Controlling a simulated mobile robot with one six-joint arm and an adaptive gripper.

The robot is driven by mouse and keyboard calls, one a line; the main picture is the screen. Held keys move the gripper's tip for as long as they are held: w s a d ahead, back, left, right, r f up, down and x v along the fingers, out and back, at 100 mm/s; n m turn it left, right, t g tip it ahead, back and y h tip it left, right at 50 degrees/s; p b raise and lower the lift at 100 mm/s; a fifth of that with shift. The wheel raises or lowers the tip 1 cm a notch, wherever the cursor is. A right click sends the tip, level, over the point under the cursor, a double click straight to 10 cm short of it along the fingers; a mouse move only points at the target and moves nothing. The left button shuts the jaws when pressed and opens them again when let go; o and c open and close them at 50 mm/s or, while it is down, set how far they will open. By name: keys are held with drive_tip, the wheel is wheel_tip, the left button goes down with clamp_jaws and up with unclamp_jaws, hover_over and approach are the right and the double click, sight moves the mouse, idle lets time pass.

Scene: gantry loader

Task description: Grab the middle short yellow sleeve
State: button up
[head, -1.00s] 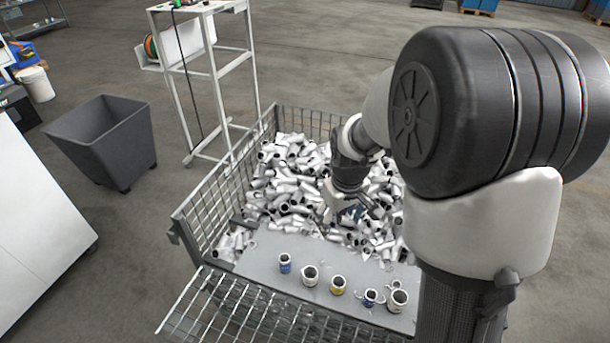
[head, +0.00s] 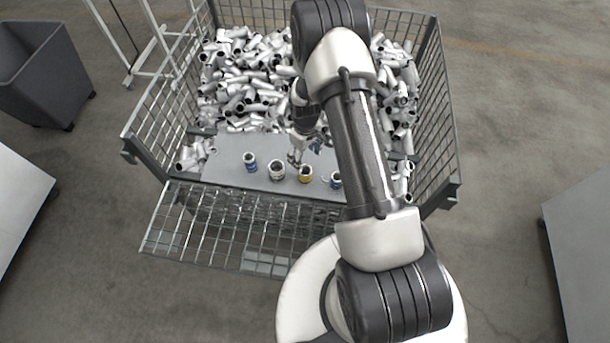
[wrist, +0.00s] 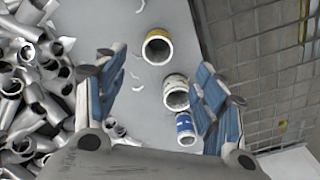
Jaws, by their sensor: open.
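The short yellow sleeve (head: 305,174) stands upright on the grey plate (head: 225,160), mid-row, with a white-ringed sleeve (head: 277,170) to its left and a blue one (head: 336,180) to its right. My gripper (head: 305,146) is above the plate, just behind the yellow sleeve, and touches none of the sleeves as far as I can see. In the wrist view my gripper (wrist: 162,62) is open, with blue finger pads. The yellow sleeve (wrist: 158,47) shows beyond and between the fingertips, its dark bore facing the camera. The white sleeve (wrist: 176,92) lies nearer the right finger.
Another blue sleeve (head: 250,161) stands at the row's left end. A heap of grey-white pipe elbows (head: 250,80) fills the mesh crate behind the plate. The crate's mesh wall (head: 435,130) rises at the right, and its front mesh panel (head: 215,225) is folded down.

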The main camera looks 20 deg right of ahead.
sight(305, 170)
drive_tip(key=f+b, duration=0.2)
drive_tip(key=f, duration=0.3)
drive_tip(key=f+b, duration=0.1)
drive_tip(key=f, duration=0.5)
drive_tip(key=shift+w+f+b, duration=0.2)
drive_tip(key=shift+f+b, duration=0.05)
drive_tip(key=shift+b, duration=0.1)
drive_tip(key=shift+r, duration=0.1)
drive_tip(key=shift+c, duration=0.5)
drive_tip(key=c, duration=1.2)
drive_tip(key=shift+c, duration=0.4)
drive_tip(key=shift+r, duration=0.1)
